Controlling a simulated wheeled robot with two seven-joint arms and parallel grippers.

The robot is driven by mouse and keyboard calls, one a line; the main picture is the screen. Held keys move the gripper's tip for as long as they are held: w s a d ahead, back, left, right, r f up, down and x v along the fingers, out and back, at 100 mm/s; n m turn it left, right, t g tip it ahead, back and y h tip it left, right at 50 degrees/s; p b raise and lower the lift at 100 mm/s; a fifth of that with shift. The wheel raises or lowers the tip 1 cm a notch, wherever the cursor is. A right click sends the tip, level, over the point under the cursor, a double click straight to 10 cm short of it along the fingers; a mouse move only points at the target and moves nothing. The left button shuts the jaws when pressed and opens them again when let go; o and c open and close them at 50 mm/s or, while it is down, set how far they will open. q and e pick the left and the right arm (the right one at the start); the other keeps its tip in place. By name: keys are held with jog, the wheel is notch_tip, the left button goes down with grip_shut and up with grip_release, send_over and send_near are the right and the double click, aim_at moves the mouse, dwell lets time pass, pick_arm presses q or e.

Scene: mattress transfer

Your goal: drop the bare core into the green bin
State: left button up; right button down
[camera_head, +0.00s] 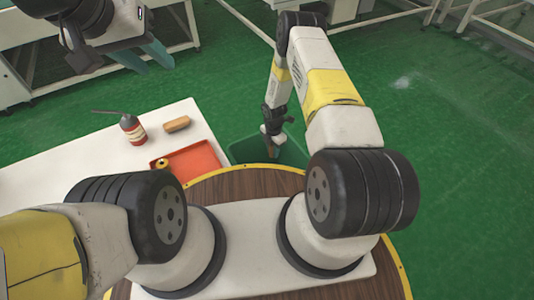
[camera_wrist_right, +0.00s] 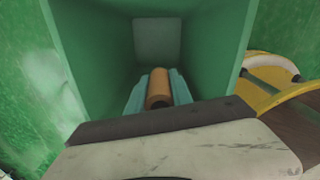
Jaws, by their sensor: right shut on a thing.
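The bare core (camera_wrist_right: 158,86) is a brown cylinder between the two teal fingers of my right gripper (camera_wrist_right: 158,92). The right gripper is shut on it. The green bin (camera_wrist_right: 92,40) surrounds the core's view, with its walls on both sides and a grey face deeper in. In the head view my right gripper (camera_head: 272,143) points down over the green bin (camera_head: 243,151), and the core is small and partly hidden there. My left gripper (camera_head: 143,60) is at the upper left, empty, with its teal fingers apart.
Green floor (camera_head: 450,130) is open at right.

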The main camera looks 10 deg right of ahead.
jog(key=c, duration=1.1)
grip_release()
jog(key=shift+o, duration=0.2)
notch_tip(320, 180, up, 8)
jog(key=shift+f, duration=0.1)
